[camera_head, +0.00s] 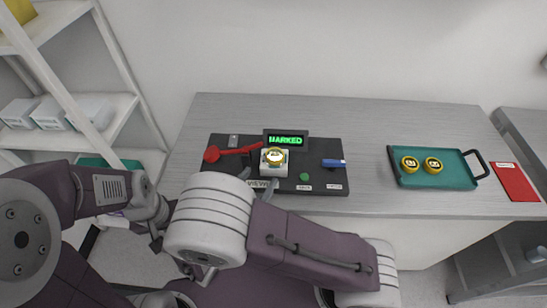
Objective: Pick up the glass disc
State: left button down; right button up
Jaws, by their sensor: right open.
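A gold-rimmed disc with a pale face (276,157) sits on a white block (273,169) on the black instrument board (230,142). Two similar gold-rimmed discs, a left one (410,164) and a right one (433,165), lie on the green tray (458,178). I cannot tell from the picture which is the glass disc. My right gripper (258,181) is open just in front of the white block, with its grey fingers partly hidden by my arm. My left gripper (157,236) is low at the left, off the table, partly hidden; its jaws are unclear.
A red card (514,182) lies right of the tray. Shelves (45,100) stand at left. The table between board and tray is clear.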

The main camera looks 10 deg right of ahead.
aim_at(273, 157)
jog(key=x, duration=0.4)
jog(key=shift+w+f, duration=0.2)
jog(key=shift+w, duration=0.2)
jog(key=shift+w+d+r+p, duration=0.1)
jog(key=shift+w+d+p, duration=0.05)
jog(key=shift+d+p, duration=0.15)
jog(key=x, duration=0.4)
jog(key=shift+w+d+f, duration=0.1)
jog(key=shift+w+f, duration=0.15)
jog(key=shift+s, duration=0.15)
jog(key=shift+c, duration=0.3)
jog(key=shift+r, duration=0.1)
jog(key=c, duration=0.6)
pick_arm(q)
jog(key=shift+w+r, duration=0.4)
jog(key=shift+r, duration=0.1)
pick_arm(e)
jog(key=c, duration=0.5)
